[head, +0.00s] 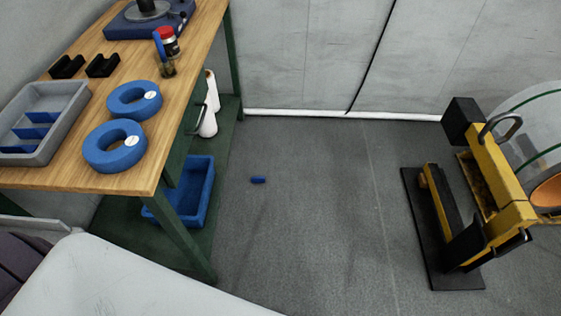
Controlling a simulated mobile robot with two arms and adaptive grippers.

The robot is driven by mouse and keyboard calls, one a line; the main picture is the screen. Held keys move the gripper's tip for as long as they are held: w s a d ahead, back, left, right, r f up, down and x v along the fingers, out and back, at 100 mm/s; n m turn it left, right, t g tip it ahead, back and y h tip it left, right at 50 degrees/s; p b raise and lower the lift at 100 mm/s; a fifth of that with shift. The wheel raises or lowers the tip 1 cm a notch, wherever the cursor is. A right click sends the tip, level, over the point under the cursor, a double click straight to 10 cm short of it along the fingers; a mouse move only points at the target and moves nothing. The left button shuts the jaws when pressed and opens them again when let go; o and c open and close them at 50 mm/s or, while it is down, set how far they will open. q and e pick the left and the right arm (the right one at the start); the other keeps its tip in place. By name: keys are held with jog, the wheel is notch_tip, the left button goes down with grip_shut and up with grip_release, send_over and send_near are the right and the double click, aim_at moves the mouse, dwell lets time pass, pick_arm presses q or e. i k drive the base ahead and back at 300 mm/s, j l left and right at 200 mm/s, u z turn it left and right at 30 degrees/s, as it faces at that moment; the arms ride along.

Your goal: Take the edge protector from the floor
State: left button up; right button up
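A small blue piece (258,180), which looks like the edge protector, lies alone on the grey floor (310,220), to the right of the workbench. It is too small to make out its exact shape. Neither of my grippers shows in the head view.
A wooden workbench (185,100) at the left bears blue rings (115,160), a grey tray (60,145) and a jar. A blue bin (208,190) sits on its lower shelf. A yellow and black stand (490,165) is at the right. The floor between is clear.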

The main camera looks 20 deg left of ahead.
aim_at(254, 180)
jog(key=i+l+u, duration=0.1)
jog(key=i+u, duration=0.2)
jog(key=i, duration=0.25)
jog(key=i+l+u, duration=0.3)
jog(key=i, duration=0.25)
jog(key=j, duration=0.05)
